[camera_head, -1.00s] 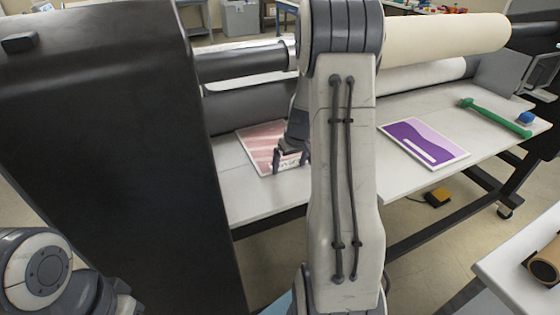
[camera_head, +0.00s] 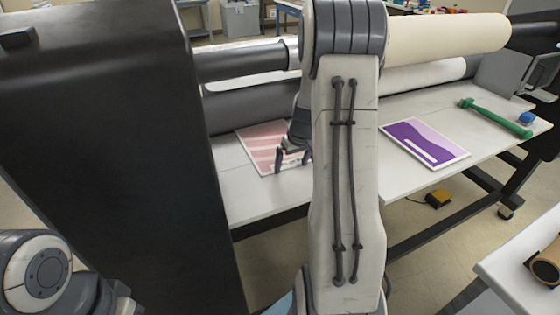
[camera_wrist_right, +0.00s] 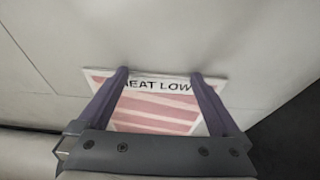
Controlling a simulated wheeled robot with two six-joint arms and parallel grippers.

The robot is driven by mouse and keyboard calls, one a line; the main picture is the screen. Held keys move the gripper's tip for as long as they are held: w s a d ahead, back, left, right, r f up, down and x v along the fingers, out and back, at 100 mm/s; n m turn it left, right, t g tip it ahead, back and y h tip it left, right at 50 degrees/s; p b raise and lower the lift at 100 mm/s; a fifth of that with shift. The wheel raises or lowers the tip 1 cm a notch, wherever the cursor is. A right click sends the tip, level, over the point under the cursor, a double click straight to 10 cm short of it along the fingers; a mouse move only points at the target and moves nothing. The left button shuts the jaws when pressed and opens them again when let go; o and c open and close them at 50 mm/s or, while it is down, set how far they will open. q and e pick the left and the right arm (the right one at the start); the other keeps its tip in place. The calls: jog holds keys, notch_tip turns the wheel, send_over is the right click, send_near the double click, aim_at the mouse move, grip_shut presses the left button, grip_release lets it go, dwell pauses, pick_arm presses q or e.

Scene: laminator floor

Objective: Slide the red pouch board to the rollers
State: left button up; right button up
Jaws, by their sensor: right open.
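The red pouch board (camera_head: 262,142), pink-red with pale wavy stripes, lies flat on the laminator's feed table in front of the rollers, partly hidden behind my right arm. My right gripper (camera_head: 293,160) is open above the board's near right part. In the right wrist view the red board (camera_wrist_right: 155,112) shows between the spread fingers of my right gripper (camera_wrist_right: 160,74), with a white strip reading "EAT LOW" near the fingertips. Whether the fingertips touch the board I cannot tell. The dark roller (camera_head: 250,106) runs behind the board. My left gripper is not in view.
A purple board (camera_head: 424,143) lies flat to the right on the white feed table (camera_head: 345,190). A green-handled tool (camera_head: 495,117) and a blue block (camera_head: 526,118) lie farther right. A tall black housing (camera_head: 110,150) stands at the left. A yellow pedal (camera_head: 438,197) is on the floor.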

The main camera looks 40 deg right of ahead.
jog(key=shift+w+d+p, duration=0.25)
jog(key=shift+w+p, duration=0.25)
jog(key=shift+w, duration=0.55)
jog(key=shift+s+a+b, duration=0.1)
jog(key=shift+s+b, duration=0.3)
jog(key=shift+s, duration=0.2)
dwell(0.3)
jog(key=shift+p+v, duration=1.85)
jog(key=shift+v, duration=1.3)
jog(key=shift+s, duration=0.1)
